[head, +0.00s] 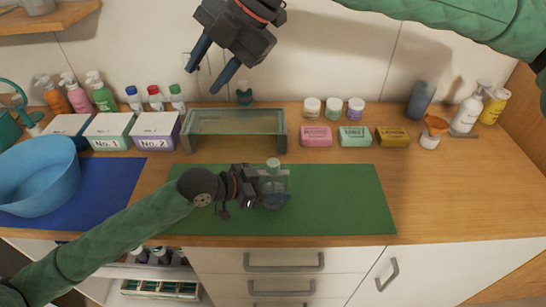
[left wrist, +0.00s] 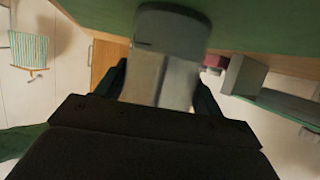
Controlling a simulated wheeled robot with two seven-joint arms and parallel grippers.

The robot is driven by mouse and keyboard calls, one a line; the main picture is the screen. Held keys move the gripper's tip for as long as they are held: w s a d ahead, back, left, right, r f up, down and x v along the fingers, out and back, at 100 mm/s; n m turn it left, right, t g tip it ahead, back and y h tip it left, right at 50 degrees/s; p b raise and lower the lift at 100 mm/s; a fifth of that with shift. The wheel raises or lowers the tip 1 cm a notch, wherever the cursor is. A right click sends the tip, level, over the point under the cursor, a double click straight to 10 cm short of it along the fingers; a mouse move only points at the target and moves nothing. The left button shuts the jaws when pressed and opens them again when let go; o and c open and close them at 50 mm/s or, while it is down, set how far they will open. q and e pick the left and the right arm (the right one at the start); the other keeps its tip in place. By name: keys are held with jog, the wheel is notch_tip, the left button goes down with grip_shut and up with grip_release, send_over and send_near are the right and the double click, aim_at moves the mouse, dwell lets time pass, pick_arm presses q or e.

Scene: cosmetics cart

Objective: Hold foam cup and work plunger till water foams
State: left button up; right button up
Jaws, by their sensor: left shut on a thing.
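The foam cup (head: 275,183) is a small clear vessel with a pale green plunger knob (head: 273,164) on top. It stands on the green mat (head: 340,200), and my arm hides part of it. My left gripper (head: 268,190) is shut on the cup from its left side. In the left wrist view the cup (left wrist: 172,35) shows as a greyish body between the fingers. My right gripper (head: 202,81) is open and empty, high above and to the left of the cup, pointing down. Whether there is foam inside the cup cannot be told.
A glass-like bench (head: 235,118) stands behind the mat. Boxes (head: 108,130) and a blue basin (head: 40,175) are at left. Soap bars (head: 316,136), jars (head: 312,107) and pump bottles (head: 467,110) line the back right. The mat's right half is clear.

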jog(key=w+d+f+h, duration=0.2)
jog(key=d+f+h, duration=0.2)
jog(key=f, duration=0.5)
jog(key=n+h, duration=0.2)
jog(key=h, duration=0.2)
send_over(273, 162)
notch_tip(273, 162, down, 3)
notch_tip(273, 162, down, 12)
jog(key=shift+c, duration=0.5)
